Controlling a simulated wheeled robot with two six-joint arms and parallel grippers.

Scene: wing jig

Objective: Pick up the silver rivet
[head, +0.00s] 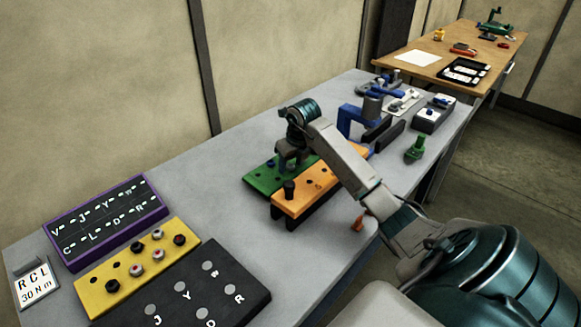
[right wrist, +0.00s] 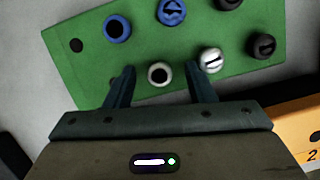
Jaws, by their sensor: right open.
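The green board (right wrist: 95,62) in the right wrist view carries several rivets. A pale silver rivet with a dark round centre (right wrist: 160,73) sits in it near the board's front edge. A second pale silver rivet with a dark slot (right wrist: 210,60) is just right of it, by the right fingertip. My right gripper (right wrist: 162,80) is open, its fingers on either side of the dark-centred rivet; I cannot tell whether they touch it. In the head view my right gripper (head: 289,160) is over the green board (head: 262,180) and hides the rivets. My left gripper is not in view.
Blue rivets (right wrist: 117,28) and black rivets (right wrist: 262,45) stand close by on the green board. An orange block (head: 300,200) adjoins it. A yellow board (head: 130,273), purple panel (head: 75,260) and dark board (head: 240,285) lie nearer. Blue fixtures (head: 350,120) stand beyond.

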